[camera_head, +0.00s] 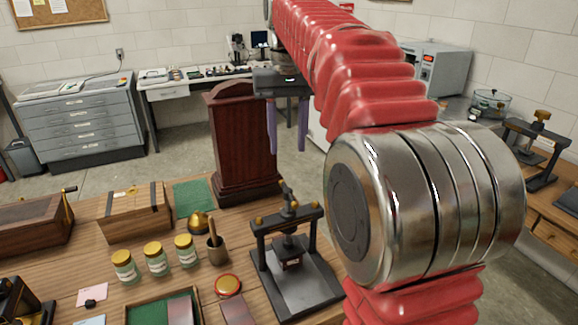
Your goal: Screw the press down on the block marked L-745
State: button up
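A dark screw press (310,278) stands on the wooden table in front of me. Its crossbar has brass nuts, and its screw rises through the middle. A small reddish-brown block (291,264) shows under its platen; no marking is readable. A second dark press (538,150) with a brass knob stands on the bench at right, and part of a dark device with brass parts (18,298) shows at lower left. The label L-745 cannot be read anywhere. My gripper (288,148) points down with two purple fingers apart and nothing between them, above and behind the near press.
A tall dark wooden case (243,150) stands behind the press, near my gripper. Several jars (156,259), a mortar with pestle (215,250), a round red-rimmed tin (228,285) and a wooden box (133,214) occupy the table left of it. My red arm hides much at right.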

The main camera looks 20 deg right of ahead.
jog(key=s+a+f+n+t, duration=0.1)
jog(key=s+a+f, duration=0.3)
jog(key=s+f, duration=0.5)
jog(key=s+a+f+n+t, duration=0.1)
jog(key=s+a+f+t, duration=0.3)
jog(key=s+f, duration=0.4)
jog(key=s+a, duration=0.1)
jog(key=s, duration=0.3)
jog(key=shift+s+a+f+n, duration=0.25)
jog(key=shift+s+f+n, duration=0.05)
jog(key=shift+f, duration=0.1)
jog(key=shift+c, duration=0.6)
jog(key=shift+d, duration=0.1)
